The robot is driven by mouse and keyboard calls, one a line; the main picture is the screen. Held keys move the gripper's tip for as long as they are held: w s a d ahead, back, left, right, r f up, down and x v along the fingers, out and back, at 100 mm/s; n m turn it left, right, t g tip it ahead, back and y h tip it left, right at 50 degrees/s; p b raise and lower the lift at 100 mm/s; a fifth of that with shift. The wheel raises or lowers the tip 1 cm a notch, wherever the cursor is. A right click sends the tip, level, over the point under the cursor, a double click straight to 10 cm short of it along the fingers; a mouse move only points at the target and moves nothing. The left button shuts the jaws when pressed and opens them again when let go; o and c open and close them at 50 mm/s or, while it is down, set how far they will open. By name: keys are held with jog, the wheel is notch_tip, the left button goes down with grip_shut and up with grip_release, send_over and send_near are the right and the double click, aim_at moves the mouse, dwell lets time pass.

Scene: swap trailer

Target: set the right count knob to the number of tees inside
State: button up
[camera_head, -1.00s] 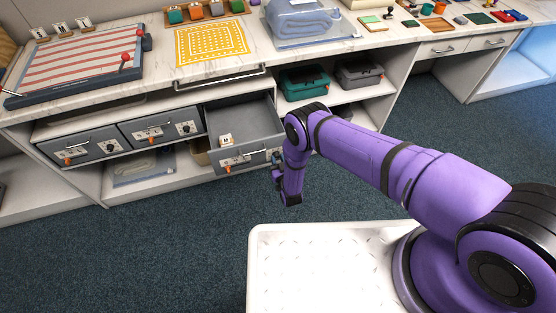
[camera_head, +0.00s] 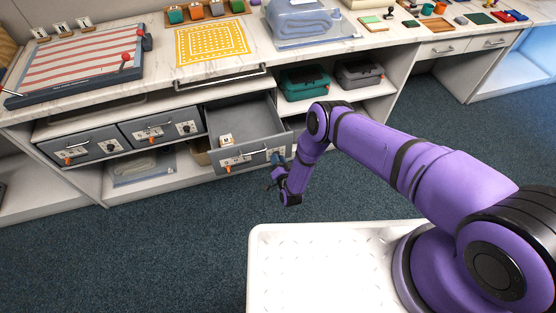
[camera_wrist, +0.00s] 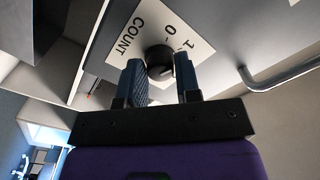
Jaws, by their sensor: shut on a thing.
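The right drawer (camera_head: 245,115) is pulled open in the head view, with a small white block bearing a dark mark (camera_head: 226,140) inside. I cannot make out separate tees. The right count knob (camera_wrist: 158,60) is black and round, on a white COUNT plate (camera_wrist: 135,42) showing 0 and 1. Other numbers are hidden or out of view. My gripper (camera_wrist: 162,72) is shut on the knob, with one blue finger on each side. In the head view my gripper (camera_head: 277,172) is at the right end of the open drawer's front. The knob's exact setting cannot be read.
A metal drawer handle (camera_wrist: 285,72) is close to the right of my fingers in the wrist view. Two closed drawers (camera_head: 83,147) with knobs and orange latches are to the left. A teal case (camera_head: 304,82) sits on the shelf to the right. Open floor lies in front.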

jog(key=shift+m, duration=0.4)
jog(key=o, duration=0.9)
jog(key=shift+s, duration=0.1)
jog(key=v, duration=1)
jog(key=shift+s+d, duration=0.1)
jog(key=shift+s, duration=0.25)
jog(key=shift+s, duration=0.1)
